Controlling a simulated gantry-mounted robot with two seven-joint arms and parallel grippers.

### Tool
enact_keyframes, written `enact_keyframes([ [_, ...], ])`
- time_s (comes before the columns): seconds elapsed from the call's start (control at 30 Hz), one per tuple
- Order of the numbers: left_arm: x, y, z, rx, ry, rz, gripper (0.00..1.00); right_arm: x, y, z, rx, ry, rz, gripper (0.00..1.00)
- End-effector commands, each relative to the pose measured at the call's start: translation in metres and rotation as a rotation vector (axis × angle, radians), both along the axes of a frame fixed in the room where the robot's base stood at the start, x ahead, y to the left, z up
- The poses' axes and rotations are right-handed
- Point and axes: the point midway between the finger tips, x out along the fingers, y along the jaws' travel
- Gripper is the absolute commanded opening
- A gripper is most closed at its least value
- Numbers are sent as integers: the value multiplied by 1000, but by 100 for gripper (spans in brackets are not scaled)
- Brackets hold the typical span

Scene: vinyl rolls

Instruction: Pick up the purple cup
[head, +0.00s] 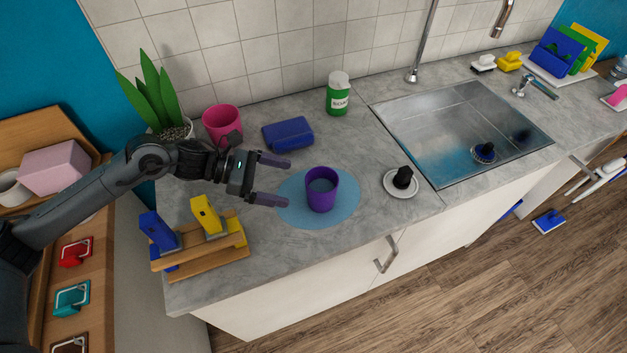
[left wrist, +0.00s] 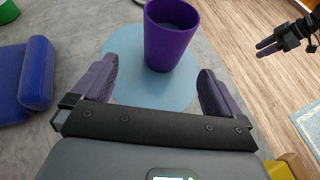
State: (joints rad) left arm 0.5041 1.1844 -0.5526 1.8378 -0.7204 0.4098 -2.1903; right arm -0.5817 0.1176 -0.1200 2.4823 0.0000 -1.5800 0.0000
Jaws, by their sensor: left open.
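The purple cup (head: 321,192) stands upright on a round blue mat (head: 345,212) on the counter. My left gripper (head: 287,182) is open and empty, just left of the cup in the head view, with its fingers pointing towards it. In the left wrist view the cup (left wrist: 170,42) stands ahead of the two fingertips, roughly between their lines, and the fingers do not touch it. My right gripper (left wrist: 272,45) shows small at the upper right of the left wrist view, away from the cup; its opening is too small to judge.
A wooden rack (head: 205,262) with blue and yellow items stands below my left gripper. A blue block-like object (head: 287,134), a pink cup (head: 222,124) and a green jar (head: 338,97) stand behind. A black object on a saucer (head: 401,191) and the sink (head: 462,130) are to the right.

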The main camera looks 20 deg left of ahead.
Motion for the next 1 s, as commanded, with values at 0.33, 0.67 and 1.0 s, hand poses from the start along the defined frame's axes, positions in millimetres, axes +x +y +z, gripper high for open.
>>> enact_keyframes([
  [0.33, 12, -41, -13, -20, 10, -22, 100, -1, -1, 17, -6, 2, 4, 43],
  [0.67, 19, -58, -19, -18, 11, -21, 100, -1, -1, 27, -6, 4, 4, 43],
  [1.0, 34, -90, -33, -18, 11, -20, 100, 0, 0, 52, -1, 1, 1, 43],
])
